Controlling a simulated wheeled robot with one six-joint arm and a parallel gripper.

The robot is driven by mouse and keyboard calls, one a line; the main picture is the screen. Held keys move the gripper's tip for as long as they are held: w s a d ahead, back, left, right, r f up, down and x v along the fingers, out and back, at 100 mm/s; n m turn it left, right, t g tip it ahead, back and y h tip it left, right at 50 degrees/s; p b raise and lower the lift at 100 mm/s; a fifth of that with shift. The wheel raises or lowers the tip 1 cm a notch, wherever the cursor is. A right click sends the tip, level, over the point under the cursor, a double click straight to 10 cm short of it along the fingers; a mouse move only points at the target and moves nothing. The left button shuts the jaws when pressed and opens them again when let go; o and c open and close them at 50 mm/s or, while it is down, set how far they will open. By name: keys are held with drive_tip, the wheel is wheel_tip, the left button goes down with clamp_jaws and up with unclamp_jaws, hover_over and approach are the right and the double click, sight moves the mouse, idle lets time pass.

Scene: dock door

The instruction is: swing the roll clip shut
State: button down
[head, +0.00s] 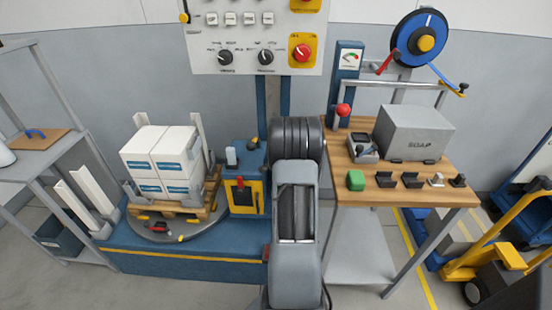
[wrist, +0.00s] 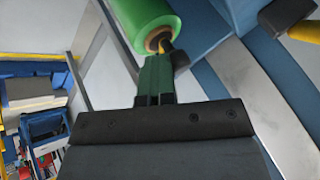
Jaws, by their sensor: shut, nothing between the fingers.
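In the wrist view, a green film roll (wrist: 160,14) with a brown core shows at the top. A dark piece with a yellow part (wrist: 166,44), which looks like the roll clip, lies at the end of the core. Its swing angle is hard to tell. My gripper (wrist: 157,62) has its green fingers together, empty, with the tips close below the core and this piece. Whether they touch is unclear. In the head view my arm hides the gripper and the roll.
In the head view, white boxes (head: 160,154) sit on a wooden pallet (head: 178,208) on the turntable at left. A wooden bench (head: 350,182) with a grey box (head: 415,132) stands at right. In the wrist view, a dark part with a yellow end (wrist: 304,33) is at upper right.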

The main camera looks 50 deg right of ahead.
drive_tip(key=shift+w+a, duration=0.1)
drive_tip(key=shift+w, duration=0.1)
drive_tip(key=shift+r, duration=0.1)
drive_tip(key=w+a+p+v, duration=0.1)
drive_tip(key=p+v, duration=0.6)
drive_tip(key=v, duration=0.2)
drive_tip(key=shift+a+r, duration=0.25)
drive_tip(key=shift+r, duration=0.1)
drive_tip(key=shift+s, duration=0.1)
